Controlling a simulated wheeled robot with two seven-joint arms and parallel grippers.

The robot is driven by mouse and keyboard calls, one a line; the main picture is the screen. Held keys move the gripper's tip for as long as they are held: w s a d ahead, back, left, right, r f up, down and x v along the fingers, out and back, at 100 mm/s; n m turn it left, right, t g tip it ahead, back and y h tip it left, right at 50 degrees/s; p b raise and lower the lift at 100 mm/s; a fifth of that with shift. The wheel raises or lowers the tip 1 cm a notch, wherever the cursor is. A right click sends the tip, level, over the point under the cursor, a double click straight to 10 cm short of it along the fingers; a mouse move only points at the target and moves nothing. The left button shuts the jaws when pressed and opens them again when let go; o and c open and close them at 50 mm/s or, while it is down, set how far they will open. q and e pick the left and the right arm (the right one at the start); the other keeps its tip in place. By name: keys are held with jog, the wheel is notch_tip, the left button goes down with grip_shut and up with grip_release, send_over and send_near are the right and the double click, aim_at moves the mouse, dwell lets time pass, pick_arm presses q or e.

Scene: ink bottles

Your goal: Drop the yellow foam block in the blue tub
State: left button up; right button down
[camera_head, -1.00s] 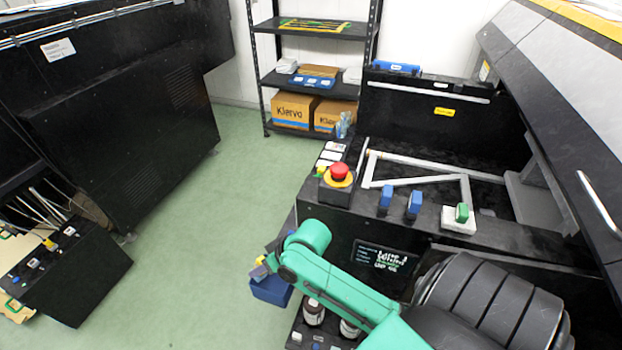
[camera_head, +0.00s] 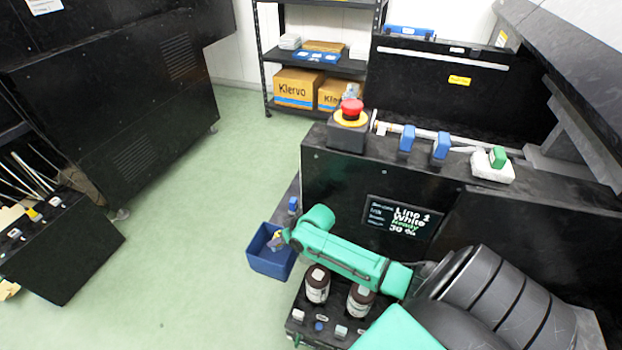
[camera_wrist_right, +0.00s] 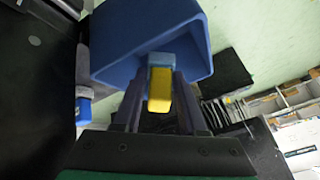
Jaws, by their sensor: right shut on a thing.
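The blue tub (camera_head: 268,262) is at the lower middle of the head view, beside the black machine, with its open top showing. It also fills the upper part of the right wrist view (camera_wrist_right: 112,50). My right gripper (camera_head: 278,238) is at the tub's opening in the head view. In the right wrist view my right gripper (camera_wrist_right: 160,92) is shut on the yellow foam block (camera_wrist_right: 160,90), with the tub right beyond the block. The block shows only as a small yellow patch in the head view. I cannot tell whether it touches the tub. My left gripper is not in view.
A red stop button (camera_head: 351,108) and blue and green handles sit on the machine top. Green floor (camera_head: 190,220) is clear to the left.

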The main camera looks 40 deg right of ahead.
jog(key=shift+f, duration=0.1)
jog(key=shift+c, duration=1.9)
grip_release()
jog(key=p+v, duration=0.4)
jog(key=v, duration=1)
jog(key=shift+s+r, duration=0.2)
jog(key=shift+s, duration=0.1)
jog(key=shift+a+f, duration=0.1)
